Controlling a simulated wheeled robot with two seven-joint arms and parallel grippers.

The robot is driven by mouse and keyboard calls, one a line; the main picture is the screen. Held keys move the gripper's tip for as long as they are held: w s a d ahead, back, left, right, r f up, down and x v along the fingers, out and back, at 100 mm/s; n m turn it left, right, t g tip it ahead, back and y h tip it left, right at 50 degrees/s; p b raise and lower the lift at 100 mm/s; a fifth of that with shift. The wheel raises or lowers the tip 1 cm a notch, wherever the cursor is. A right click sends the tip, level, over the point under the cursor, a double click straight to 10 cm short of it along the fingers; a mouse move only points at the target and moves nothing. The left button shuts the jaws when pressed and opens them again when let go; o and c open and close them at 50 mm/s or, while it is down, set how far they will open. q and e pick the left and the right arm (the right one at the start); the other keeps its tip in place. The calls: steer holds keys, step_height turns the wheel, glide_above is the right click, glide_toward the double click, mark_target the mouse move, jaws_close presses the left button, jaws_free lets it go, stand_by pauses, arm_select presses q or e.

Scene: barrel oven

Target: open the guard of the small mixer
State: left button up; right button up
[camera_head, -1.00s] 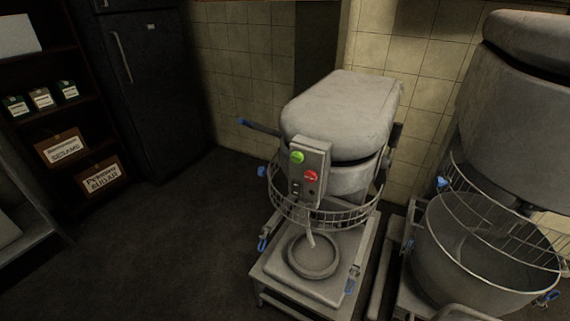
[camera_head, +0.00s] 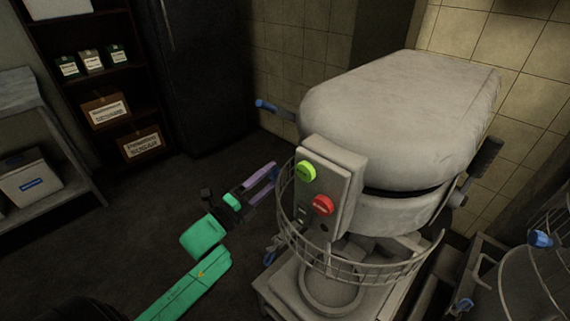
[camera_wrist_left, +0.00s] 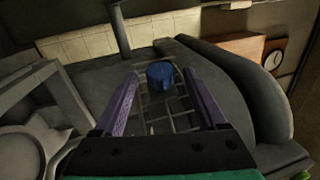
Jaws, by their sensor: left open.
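The small mixer (camera_head: 400,115) is grey, with a panel bearing a green and a red button. Its wire guard (camera_head: 365,270) curves around the front below the head, above the bowl rest; it looks closed. My left gripper (camera_head: 271,178), on a green arm with purple fingers, is open at the guard's left side. In the left wrist view, a blue knob (camera_wrist_left: 160,75) on the wire guard (camera_wrist_left: 178,120) shows between the open fingers (camera_wrist_left: 160,88). I cannot tell whether they touch it. In the head view that knob is not clearly visible. My right gripper is out of view.
A blue-tipped lever (camera_head: 266,106) sticks out at the mixer's left rear. A larger mixer (camera_head: 530,275) stands close on the right. A dark fridge (camera_head: 200,70) and a shelf with boxes (camera_head: 105,110) are at the back left. The floor on the left is open.

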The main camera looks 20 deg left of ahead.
mark_target(283, 166)
arm_select(q)
steer(key=x, duration=0.5)
steer(key=shift+w, duration=0.25)
jaws_close()
stand_by(1.1)
